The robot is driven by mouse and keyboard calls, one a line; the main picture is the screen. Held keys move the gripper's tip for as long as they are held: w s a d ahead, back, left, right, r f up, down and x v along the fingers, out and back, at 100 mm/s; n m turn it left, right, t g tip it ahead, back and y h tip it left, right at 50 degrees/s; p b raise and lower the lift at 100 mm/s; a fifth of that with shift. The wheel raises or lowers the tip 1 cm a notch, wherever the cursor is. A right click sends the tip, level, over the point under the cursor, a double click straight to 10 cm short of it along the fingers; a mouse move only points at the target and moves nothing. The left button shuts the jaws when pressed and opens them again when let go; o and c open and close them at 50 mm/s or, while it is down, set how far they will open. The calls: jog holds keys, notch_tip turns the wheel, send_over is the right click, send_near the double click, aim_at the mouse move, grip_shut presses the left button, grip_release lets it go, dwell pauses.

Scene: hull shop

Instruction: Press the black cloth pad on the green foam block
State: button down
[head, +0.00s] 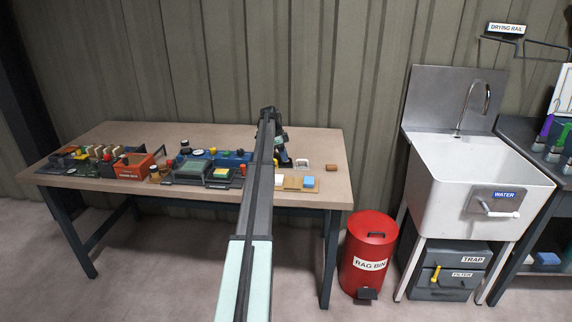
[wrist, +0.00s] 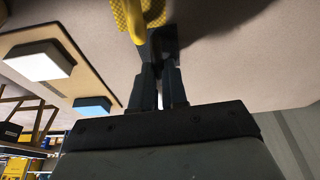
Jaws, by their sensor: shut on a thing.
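My gripper (wrist: 163,62) is shut on a dark thing (wrist: 166,40) at its fingertips. Its shape is in shadow, and I cannot tell for sure that it is the black cloth pad. In the head view my arm hides most of the gripper. A small green block (head: 222,172) sits in a dark tray on the table, left of my arm. A larger dark green piece (head: 195,166) lies in a tray beside it. I cannot tell which is the foam block. Neither shows in the wrist view.
A yellow textured thing (wrist: 152,12) is close to the fingertips. A wooden board (head: 293,184) carries a white block (wrist: 40,60) and a blue block (head: 309,182). An orange box (head: 130,172) and several small items crowd the table's left. A red rag bin (head: 368,255) stands beside the table.

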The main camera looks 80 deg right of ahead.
jog(key=shift+r, duration=3.5)
jog(key=shift+w, duration=0.1)
jog(key=w+a+r, duration=0.1)
jog(key=w+a, duration=0.4)
jog(key=w, duration=0.4)
jog(key=w+a+m, duration=0.1)
jog(key=w+a, duration=0.3)
jog(key=w, duration=0.4)
jog(key=w+a+r, duration=0.1)
jog(key=w+a, duration=0.4)
jog(key=w, duration=0.4)
jog(key=shift+f, duration=2.15)
jog(key=shift+f, duration=0.65)
jog(key=shift+r, duration=0.15)
notch_tip(320, 180, up, 7)
